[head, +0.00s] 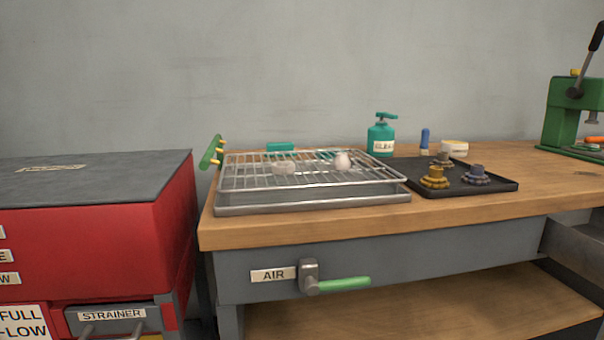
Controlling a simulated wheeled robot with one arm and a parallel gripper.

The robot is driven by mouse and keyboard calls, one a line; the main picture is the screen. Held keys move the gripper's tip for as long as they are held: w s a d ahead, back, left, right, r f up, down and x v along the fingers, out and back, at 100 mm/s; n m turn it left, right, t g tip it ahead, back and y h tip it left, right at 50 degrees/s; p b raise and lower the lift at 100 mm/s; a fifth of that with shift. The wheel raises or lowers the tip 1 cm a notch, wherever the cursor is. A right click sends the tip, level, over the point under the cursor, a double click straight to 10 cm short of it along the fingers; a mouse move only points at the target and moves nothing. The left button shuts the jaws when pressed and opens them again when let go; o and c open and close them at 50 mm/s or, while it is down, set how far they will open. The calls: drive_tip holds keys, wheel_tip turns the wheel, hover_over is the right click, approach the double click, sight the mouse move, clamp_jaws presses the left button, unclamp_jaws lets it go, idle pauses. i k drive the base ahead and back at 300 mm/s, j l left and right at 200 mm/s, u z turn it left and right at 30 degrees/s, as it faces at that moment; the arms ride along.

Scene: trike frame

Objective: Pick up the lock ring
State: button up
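I cannot tell for sure which piece is the lock ring. On the wire rack (235,181) over a shallow metal tray (300,205) sit a low, pale grey, roundish piece (284,168) and a small whitish rounded piece (342,160). On the black tray (490,185) to the right stand a yellow-gold stepped part (434,178), a blue-purple stepped part (476,176) and a smaller dull olive part (442,159) behind them. My gripper is not in this view.
A green press (568,110) stands far right. A green-handled AIR valve (340,284) sticks out in front. A red cabinet (120,240) stands left. Bench front right is clear.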

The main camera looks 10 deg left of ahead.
sight(283, 167)
drive_tip(key=u, duration=1)
drive_tip(key=k+l+u, duration=0.15)
drive_tip(key=u, duration=0.2)
drive_tip(key=k, duration=0.05)
